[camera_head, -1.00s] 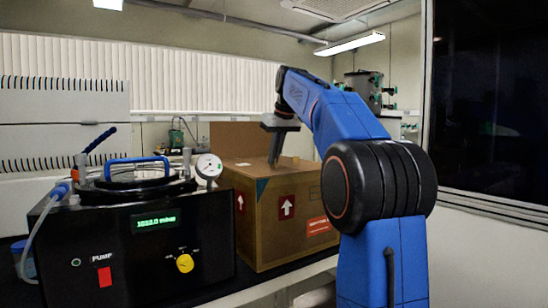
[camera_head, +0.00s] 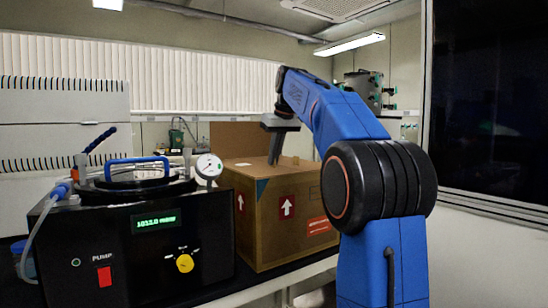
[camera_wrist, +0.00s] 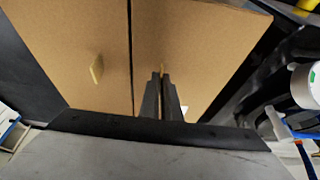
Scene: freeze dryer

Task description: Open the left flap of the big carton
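The big carton (camera_head: 262,236) stands on the bench right of the black machine, with red arrow labels on its sides. Its top flaps lie flat, with a dark seam between them in the wrist view. The left flap (camera_wrist: 205,45) is on the right of that view; the other flap (camera_wrist: 60,40) is on its left and carries a small upright tab (camera_wrist: 96,68). My gripper (camera_wrist: 161,74) points down at the left flap. Its fingers are close together with a tan tab between their tips, mostly hidden by them. In the head view my gripper (camera_head: 273,160) touches down on the carton's top.
The black pump machine (camera_head: 130,250) with a gauge (camera_head: 209,167) stands close on the carton's left. A brown panel (camera_head: 238,136) stands upright behind the carton's top. A dark glass panel (camera_head: 490,100) is at the right.

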